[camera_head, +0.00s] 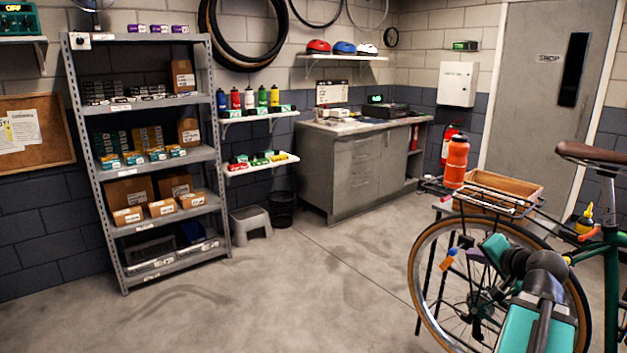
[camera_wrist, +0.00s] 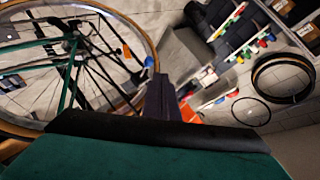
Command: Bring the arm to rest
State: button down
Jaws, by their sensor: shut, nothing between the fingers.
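My arm reaches in from the lower right of the head view, with teal and dark links bent in front of the bike's wheel. My gripper (camera_head: 450,257) is at the end, with small blue and orange parts by its tips. It is shut and empty. It appears in front of the left part of the wheel (camera_head: 416,262); I cannot tell how far apart they are. In the wrist view my gripper (camera_wrist: 160,90) is a dark shape pointing up the picture, tilted, with the spoked wheel (camera_wrist: 150,45) beyond it to the left.
An orange bottle (camera_head: 457,162) stands by the bike's rack (camera_head: 490,193), near a wooden box (camera_head: 513,188). The bike's saddle (camera_head: 590,153) is at the right. A metal shelf (camera_head: 166,215) with boxes and a grey cabinet (camera_head: 355,170) stand at the back. The floor (camera_head: 290,290) left of the bike is clear.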

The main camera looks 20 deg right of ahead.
jog(key=w+a+f+n+g+y+p, duration=0.1)
jog(key=w+a+f+y, duration=0.1)
jog(key=w+a+f, duration=0.45)
jog(key=w+a+f+n+g+y+p, duration=0.15)
jog(key=w+a+f, duration=0.25)
jog(key=a+f, duration=0.6)
jog(key=s+a+f+n+g+y, duration=0.1)
jog(key=a+f+n+g+y, duration=0.3)
jog(key=a+f, duration=1.5)
jog(key=s+a+f+n+g+p, duration=0.25)
jog(key=s+a+f+g, duration=0.45)
jog(key=s+a+f, duration=0.85)
jog(key=s+d+f+n+g+h, duration=0.1)
jog(key=s+f+n+g+h, duration=0.1)
jog(key=s, duration=0.6)
jog(key=s+f+n+g+h, duration=0.2)
jog(key=s+f, duration=0.1)
jog(key=s, duration=0.5)
jog(key=shift+d+f+n, duration=0.35)
jog(key=shift+n, duration=0.05)
